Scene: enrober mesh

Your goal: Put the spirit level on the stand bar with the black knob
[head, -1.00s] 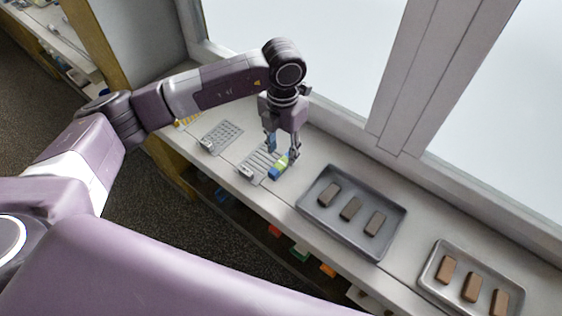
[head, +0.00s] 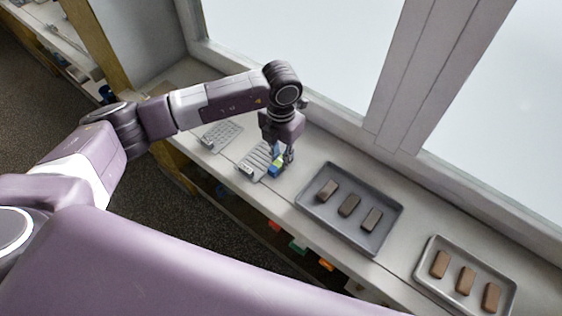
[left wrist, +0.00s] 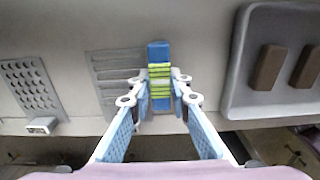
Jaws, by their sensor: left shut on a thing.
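The spirit level is a small blue and lime-green block (head: 276,166) on or just above the shelf, beside the slotted plate's right edge. In the left wrist view the spirit level (left wrist: 159,54) stands lengthwise between the fingertips. My left gripper (head: 282,157) points down and is shut on it; the left wrist view shows its blue-padded fingers (left wrist: 160,88) on both sides. The slotted grey plate (head: 255,159) and the perforated grey plate (head: 222,135) each have a small block at the front. I cannot make out a black knob or tell which part is the stand bar. My right gripper is not in view.
A large dark tray (head: 312,203) with three brown bars lies to the right of the gripper. A smaller tray (head: 425,281) with three brown bars is farther right. A window and its frame (head: 400,80) border the shelf at the back.

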